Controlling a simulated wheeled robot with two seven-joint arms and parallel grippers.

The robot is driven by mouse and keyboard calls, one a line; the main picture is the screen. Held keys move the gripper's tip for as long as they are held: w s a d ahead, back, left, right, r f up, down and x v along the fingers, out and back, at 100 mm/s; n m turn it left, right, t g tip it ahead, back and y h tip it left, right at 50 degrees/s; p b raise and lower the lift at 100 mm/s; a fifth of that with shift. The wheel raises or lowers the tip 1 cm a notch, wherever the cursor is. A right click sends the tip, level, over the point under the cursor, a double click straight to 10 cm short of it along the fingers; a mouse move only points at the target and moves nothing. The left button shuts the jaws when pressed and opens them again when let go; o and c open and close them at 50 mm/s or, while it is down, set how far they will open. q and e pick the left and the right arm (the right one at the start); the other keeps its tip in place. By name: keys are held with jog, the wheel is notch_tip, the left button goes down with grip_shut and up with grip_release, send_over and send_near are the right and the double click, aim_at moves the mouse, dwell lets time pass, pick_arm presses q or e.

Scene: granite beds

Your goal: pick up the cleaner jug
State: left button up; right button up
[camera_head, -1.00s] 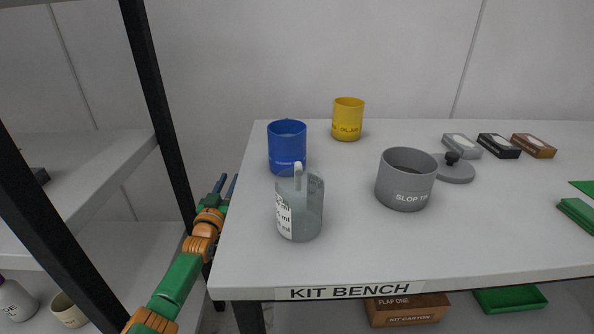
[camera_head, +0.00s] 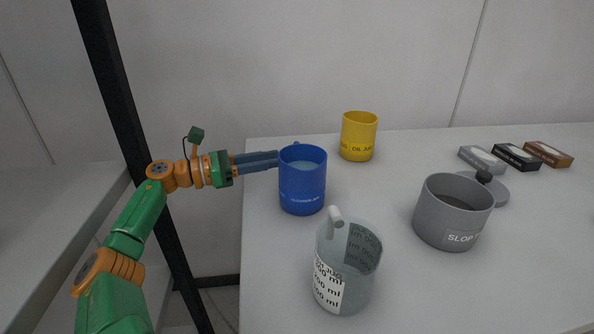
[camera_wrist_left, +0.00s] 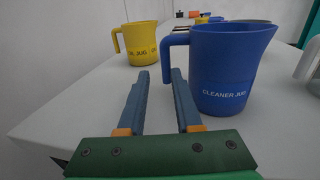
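The blue cleaner jug (camera_head: 302,186) stands upright near the left side of the bench, with liquid showing inside. In the left wrist view the jug (camera_wrist_left: 228,72) is ahead and to the right, its handle (camera_wrist_left: 168,52) facing left, just beyond my fingertips. My left gripper (camera_head: 277,160) is level beside the jug's left side, above the bench's left edge. In the wrist view its fingers (camera_wrist_left: 160,74) are parted with nothing between them. I cannot tell whether a fingertip touches the handle. My right gripper is not in view.
A clear measuring jug (camera_head: 345,268) stands in front of the cleaner jug. A yellow oil jug (camera_head: 358,136) stands behind. A grey slop tin (camera_head: 452,212), its lid (camera_head: 492,188) and several small boxes (camera_head: 515,156) are to the right. A black post (camera_head: 137,150) stands left.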

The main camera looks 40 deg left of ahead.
aim_at(296, 154)
pick_arm(q)
jog(key=x, duration=0.1)
jog(key=p+x, duration=0.1)
jog(key=x, duration=0.1)
jog(key=r+p+x, duration=0.1)
jog(key=x, duration=0.1)
jog(key=shift+d, duration=0.5)
jog(key=shift+w+d+f, duration=0.1)
jog(key=shift+w+f, duration=0.15)
jog(key=shift+w, duration=0.05)
grip_shut()
dwell(0.5)
